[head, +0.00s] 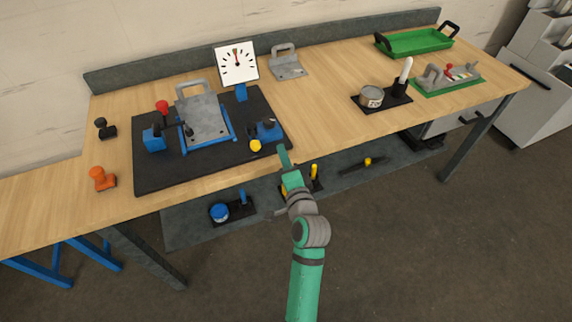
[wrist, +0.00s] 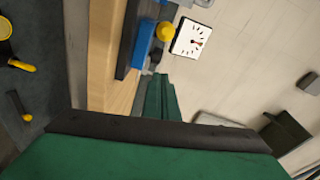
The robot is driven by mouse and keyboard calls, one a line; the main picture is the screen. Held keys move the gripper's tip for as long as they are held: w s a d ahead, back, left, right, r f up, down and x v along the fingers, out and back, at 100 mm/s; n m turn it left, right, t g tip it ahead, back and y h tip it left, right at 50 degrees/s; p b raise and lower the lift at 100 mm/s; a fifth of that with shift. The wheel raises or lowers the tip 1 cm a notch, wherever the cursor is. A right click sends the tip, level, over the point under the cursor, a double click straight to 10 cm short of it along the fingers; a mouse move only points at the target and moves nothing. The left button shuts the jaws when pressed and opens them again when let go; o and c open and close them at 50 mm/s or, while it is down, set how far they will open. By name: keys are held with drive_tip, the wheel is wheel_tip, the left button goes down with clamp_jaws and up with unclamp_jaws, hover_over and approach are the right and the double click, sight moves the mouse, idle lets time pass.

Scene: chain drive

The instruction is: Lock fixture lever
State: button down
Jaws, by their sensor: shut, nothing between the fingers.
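The fixture stands on a black mat (head: 160,178) on the left part of the bench. It has a blue base (head: 216,143) with a grey handled plate (head: 205,120) in it. At its left is a blue block (head: 154,140) with a dark arm, and a red knob (head: 162,107) shows behind. At its right is a blue clamp (head: 269,130) with a yellow knob (head: 255,146); the yellow knob also shows in the wrist view (wrist: 165,31). Which part is the lever is unclear. My gripper (head: 282,150) is shut and empty, right of the yellow knob and apart from it.
A dial gauge (head: 237,63) stands behind the fixture. An orange-handled stamp (head: 102,178) and a black one (head: 105,128) sit left of the mat. A can (head: 371,97) and a green tray (head: 420,43) are at the right. The middle bench top is clear.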

sight(254, 136)
drive_tip(key=shift+w+a+f, duration=0.15)
drive_tip(key=shift+w+a, duration=0.3)
drive_tip(key=shift+a, duration=0.3)
drive_tip(key=shift+w+a+f, duration=0.15)
drive_tip(key=shift+w+a, duration=0.3)
drive_tip(key=shift+a, duration=0.25)
drive_tip(key=shift+w+a+f, duration=0.15)
drive_tip(key=shift+w+a, duration=0.3)
drive_tip(key=shift+a, duration=0.3)
